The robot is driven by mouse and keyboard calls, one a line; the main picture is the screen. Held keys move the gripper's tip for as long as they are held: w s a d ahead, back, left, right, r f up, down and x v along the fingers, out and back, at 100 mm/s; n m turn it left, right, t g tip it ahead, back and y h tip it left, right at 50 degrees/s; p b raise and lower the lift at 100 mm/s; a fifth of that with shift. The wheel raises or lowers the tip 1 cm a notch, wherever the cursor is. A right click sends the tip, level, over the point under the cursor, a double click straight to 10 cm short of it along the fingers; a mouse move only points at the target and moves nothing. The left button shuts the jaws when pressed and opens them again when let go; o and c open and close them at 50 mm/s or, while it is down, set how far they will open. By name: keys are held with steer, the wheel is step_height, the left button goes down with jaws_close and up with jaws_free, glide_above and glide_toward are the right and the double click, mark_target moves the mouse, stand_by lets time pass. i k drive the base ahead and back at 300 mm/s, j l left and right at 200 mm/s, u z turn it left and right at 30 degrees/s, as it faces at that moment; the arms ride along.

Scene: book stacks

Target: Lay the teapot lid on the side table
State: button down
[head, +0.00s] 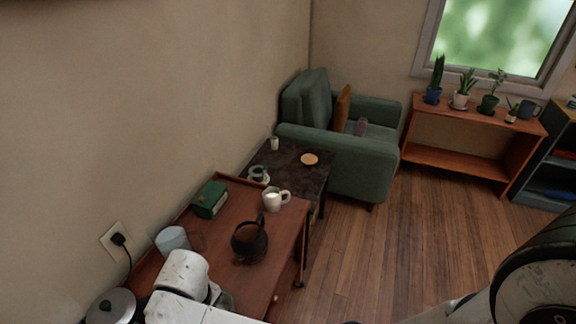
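A dark round teapot (250,246) stands on the reddish wooden cabinet top; its top looks open, with brown showing inside. I cannot make out a separate teapot lid. The dark side table (317,184) stands beyond the cabinet, beside the green armchair. A tan round disc (310,159), a small white cup (274,143) and a cup with a saucer (259,174) are on it. My white arm reaches over the cabinet's near end at the bottom left. My gripper fingers are hidden, so I see neither their opening nor anything held.
The cabinet top (238,198) also holds a white mug (273,199), a green book (209,198) and a pale cup (173,241). A silver lidded pot (111,306) is at the bottom left. The side table's front right surface is clear. Open wooden floor (400,250) lies right.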

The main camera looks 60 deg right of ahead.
mark_target(300, 175)
steer(key=i+l+z, duration=0.3)
steer(key=i+l, duration=0.4)
steer(key=l, duration=0.15)
